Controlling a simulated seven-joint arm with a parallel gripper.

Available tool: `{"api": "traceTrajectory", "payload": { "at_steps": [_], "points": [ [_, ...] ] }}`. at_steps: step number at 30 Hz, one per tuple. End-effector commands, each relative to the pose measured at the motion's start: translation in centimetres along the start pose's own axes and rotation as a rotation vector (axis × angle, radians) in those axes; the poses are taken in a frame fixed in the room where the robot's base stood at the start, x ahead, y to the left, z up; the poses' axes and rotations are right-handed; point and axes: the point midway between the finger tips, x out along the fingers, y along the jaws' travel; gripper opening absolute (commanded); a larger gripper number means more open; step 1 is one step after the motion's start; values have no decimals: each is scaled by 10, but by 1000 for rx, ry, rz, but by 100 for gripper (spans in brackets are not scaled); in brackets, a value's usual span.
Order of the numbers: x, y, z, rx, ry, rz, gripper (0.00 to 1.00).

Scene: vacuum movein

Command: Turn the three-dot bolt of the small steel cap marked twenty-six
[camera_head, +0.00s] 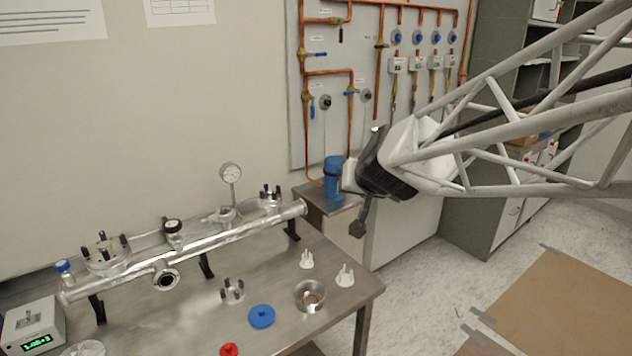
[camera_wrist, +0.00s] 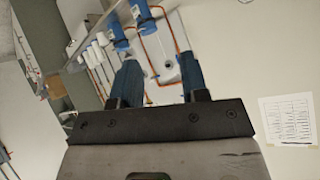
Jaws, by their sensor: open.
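A steel vacuum pipe (camera_head: 190,250) lies across the back of the steel table. A small steel cap with dark bolts (camera_head: 270,200) sits on its right end. A larger cap with dark bolts (camera_head: 106,256) sits on its left end. Another small steel cap with dark upright bolts (camera_head: 232,294) stands on the table in front of the pipe. The numbers and dots on them are too small to read. My gripper (camera_head: 358,230) is in the air right of the pipe, apart from every cap. In the wrist view its two blue fingers (camera_wrist: 158,84) are apart, with nothing between them.
Two white pronged parts (camera_head: 306,260) (camera_head: 345,277), a steel ring (camera_head: 310,296), a blue disc (camera_head: 261,316) and a red knob (camera_head: 229,349) lie on the table (camera_head: 345,300). A gauge (camera_head: 231,173) rises above the pipe. A blue canister (camera_head: 334,176) stands behind my gripper.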

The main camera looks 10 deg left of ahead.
Motion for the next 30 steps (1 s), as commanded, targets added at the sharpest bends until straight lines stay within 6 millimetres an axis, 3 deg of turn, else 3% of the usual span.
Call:
{"api": "traceTrajectory", "payload": {
  "at_steps": [9, 12, 16, 20, 23, 30],
  "points": [
    [-93, 64, 94, -53, -269, 89, 41],
    [-118, 85, 126, -101, -377, 147, 41],
    [-136, 106, 148, -204, -502, 225, 41],
    [-139, 122, 150, -360, -609, 295, 41],
    [-130, 128, 138, -516, -676, 337, 41],
    [-79, 123, 86, -933, -780, 392, 41]
  ]
}}
